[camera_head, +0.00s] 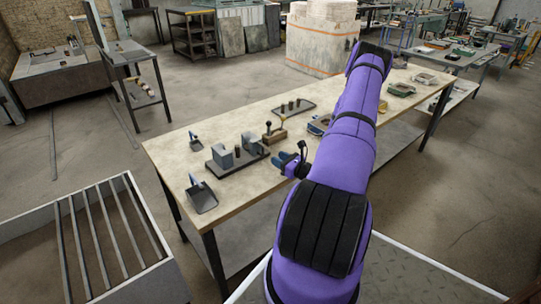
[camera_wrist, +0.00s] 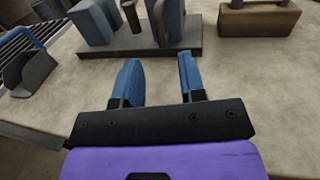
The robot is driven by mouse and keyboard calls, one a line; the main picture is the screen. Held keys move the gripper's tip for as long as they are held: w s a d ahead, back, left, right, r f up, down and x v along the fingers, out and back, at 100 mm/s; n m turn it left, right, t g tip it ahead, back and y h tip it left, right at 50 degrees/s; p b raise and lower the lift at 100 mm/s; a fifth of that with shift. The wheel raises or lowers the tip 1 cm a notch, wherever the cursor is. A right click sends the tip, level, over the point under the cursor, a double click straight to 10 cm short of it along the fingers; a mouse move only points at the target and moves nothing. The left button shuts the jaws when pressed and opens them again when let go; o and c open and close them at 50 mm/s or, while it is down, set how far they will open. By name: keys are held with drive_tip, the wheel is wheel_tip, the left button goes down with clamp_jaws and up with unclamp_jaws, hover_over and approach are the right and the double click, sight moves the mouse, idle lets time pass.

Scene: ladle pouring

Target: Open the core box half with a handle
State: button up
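The core box (camera_head: 237,154) stands on a dark base plate on the workbench, left of my gripper in the head view. Its two grey-blue halves stand apart: one half (camera_wrist: 93,22) at left and the other half (camera_wrist: 172,18) at right in the wrist view, with a brown post (camera_wrist: 132,16) between them. A curved handle-like part seems to show at the right half, but its top is cut off. My gripper (camera_wrist: 158,68) is open and empty, its blue fingers pointing toward the base plate (camera_wrist: 140,49) and apart from it. It also shows in the head view (camera_head: 287,160).
A wooden block with a dark knob (camera_head: 273,135) stands right of the core box. A scoop (camera_head: 203,197) lies at the near left of the workbench (camera_head: 185,155), another (camera_head: 195,141) farther back. A tray with small posts (camera_head: 293,106) lies behind.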

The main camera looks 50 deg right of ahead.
drive_tip(key=shift+s, duration=1.5)
drive_tip(key=w+a+r+n+g+y, duration=0.4)
drive_tip(key=a+r+n+y, duration=0.2)
drive_tip(key=a+r+n, duration=0.4)
drive_tip(key=w+a+r+n+g+y, duration=0.4)
drive_tip(key=a+r+n+y, duration=0.3)
drive_tip(key=r, duration=0.5)
drive_tip(key=s+a+r+n+g+h, duration=0.1)
drive_tip(key=s+a+r+n+g, duration=0.1)
drive_tip(key=a+r+n+g, duration=0.4)
drive_tip(key=s+a+r+n+g+h, duration=0.15)
drive_tip(key=a+r, duration=0.25)
drive_tip(key=a, duration=0.4)
drive_tip(key=s+a+r+n+t+h, duration=0.1)
drive_tip(key=s+a+r+n+h, duration=0.3)
drive_tip(key=s, duration=0.4)
drive_tip(key=s+a+r+n+t+h, duration=0.2)
drive_tip(key=s+a+r+n+h, duration=0.2)
drive_tip(key=s+r+n+h, duration=0.2)
drive_tip(key=s+r+n, duration=0.2)
drive_tip(key=s+r, duration=0.1)
drive_tip(key=shift+s+a+r, duration=0.15)
drive_tip(key=shift+s+a, duration=0.05)
drive_tip(key=shift+a, duration=0.05)
